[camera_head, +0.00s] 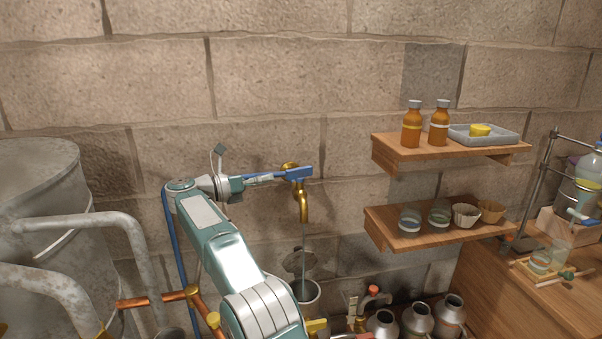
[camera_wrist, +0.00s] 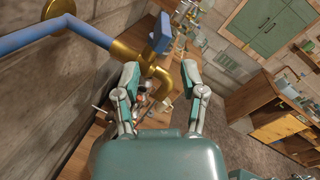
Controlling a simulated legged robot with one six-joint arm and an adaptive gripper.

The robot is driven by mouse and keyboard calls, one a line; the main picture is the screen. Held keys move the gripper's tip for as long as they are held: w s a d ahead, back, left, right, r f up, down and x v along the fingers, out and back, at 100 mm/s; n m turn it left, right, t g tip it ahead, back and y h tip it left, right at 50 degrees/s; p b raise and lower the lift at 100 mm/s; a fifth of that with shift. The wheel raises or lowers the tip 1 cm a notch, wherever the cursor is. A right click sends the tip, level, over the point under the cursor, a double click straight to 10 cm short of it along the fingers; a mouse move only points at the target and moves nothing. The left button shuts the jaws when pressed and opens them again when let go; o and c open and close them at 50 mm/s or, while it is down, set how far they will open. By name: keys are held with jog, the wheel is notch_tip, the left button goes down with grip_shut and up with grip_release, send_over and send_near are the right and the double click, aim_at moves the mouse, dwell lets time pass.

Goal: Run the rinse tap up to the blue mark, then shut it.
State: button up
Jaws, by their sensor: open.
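The brass rinse tap (camera_head: 303,205) juts from the stone wall, with a blue lever (camera_head: 298,173) on top. A thin stream of water (camera_head: 304,243) falls from its spout into a light-rimmed vessel (camera_head: 312,298) below. My arm partly hides that vessel, and I cannot make out a blue mark or the water level. My gripper (camera_head: 270,179) is at the left of the lever. In the wrist view my gripper (camera_wrist: 162,80) is open, its fingers apart on either side of the brass spout (camera_wrist: 152,72) in the picture. The blue lever (camera_wrist: 160,33) shows beyond the fingers; contact is unclear.
A large metal drum (camera_head: 40,190) and thick grey pipes stand at the left. Two wooden shelves (camera_head: 440,232) with bottles and cups are on the wall at right. Metal cans (camera_head: 417,318) stand below, beside a wooden bench (camera_head: 520,295). A blue pipe (camera_wrist: 90,32) runs near the tap.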

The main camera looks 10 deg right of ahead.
aim_at(302, 176)
jog(key=d+m, duration=0.2)
jog(key=d, duration=0.1)
jog(key=w+d+m, duration=0.1)
jog(key=d+m, duration=0.1)
jog(key=d, duration=0.1)
jog(key=w+d+m, duration=0.1)
jog(key=d+m, duration=0.1)
jog(key=d, duration=0.2)
jog(key=shift+w, duration=0.25)
dwell(0.3)
